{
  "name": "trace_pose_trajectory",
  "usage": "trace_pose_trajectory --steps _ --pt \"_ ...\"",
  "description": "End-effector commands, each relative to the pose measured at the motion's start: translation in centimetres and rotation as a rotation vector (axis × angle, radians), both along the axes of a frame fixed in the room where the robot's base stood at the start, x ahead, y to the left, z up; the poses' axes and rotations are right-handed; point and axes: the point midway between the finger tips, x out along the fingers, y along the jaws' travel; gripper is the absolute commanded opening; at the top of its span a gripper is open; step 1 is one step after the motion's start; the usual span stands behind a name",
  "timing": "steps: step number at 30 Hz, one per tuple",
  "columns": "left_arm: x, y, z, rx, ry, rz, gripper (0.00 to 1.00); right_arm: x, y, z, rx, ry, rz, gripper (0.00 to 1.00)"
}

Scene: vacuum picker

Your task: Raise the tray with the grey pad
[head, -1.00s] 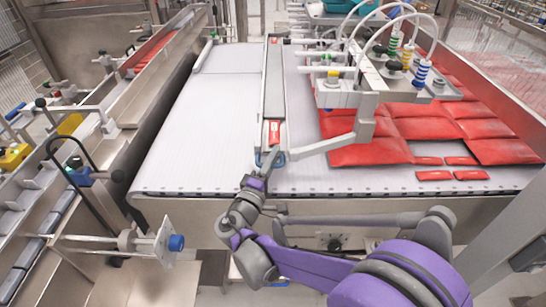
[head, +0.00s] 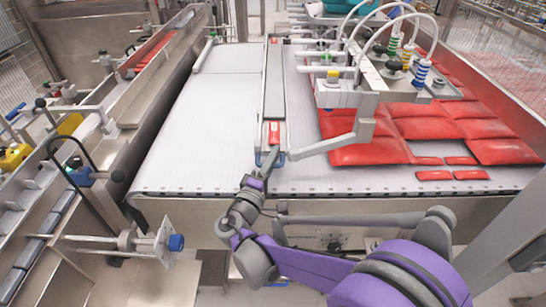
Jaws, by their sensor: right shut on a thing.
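The tray with the grey pad is most likely the long narrow metal tray (head: 285,118) lying lengthwise over the white belt. A grey strip (head: 274,85) runs along it, and a small red packet (head: 274,134) lies at its near end. My right gripper (head: 269,157) is at this near end, over the front edge of the belt, and is shut on the tray's end. The fingertips are small and partly hidden by the wrist. I cannot tell whether the tray is clear of the belt. My left gripper is not in view.
The vacuum picker head (head: 380,85) with its hoses stands close on the right, its bracket arm reaching towards the tray. The white belt (head: 205,140) is bare on the left. A blue-ended knob (head: 176,242) juts out at lower left.

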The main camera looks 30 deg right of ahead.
Motion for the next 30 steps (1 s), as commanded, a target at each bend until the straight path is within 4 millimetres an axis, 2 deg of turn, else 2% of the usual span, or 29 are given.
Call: trace_pose_trajectory --steps 6,11,14,30 --pt "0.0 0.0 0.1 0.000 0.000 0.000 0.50 0.2 0.2 0.4 -0.011 -0.003 0.007 0.00" --pt "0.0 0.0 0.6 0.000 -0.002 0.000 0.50 -0.3 -0.7 1.0 -0.011 -0.003 0.005 0.00" --pt "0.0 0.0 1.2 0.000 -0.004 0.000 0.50 -1.0 -1.8 1.6 -0.011 -0.003 0.004 0.00" --pt "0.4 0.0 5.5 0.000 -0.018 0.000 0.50 -6.4 -10.7 6.1 -0.013 -0.001 0.000 0.00"
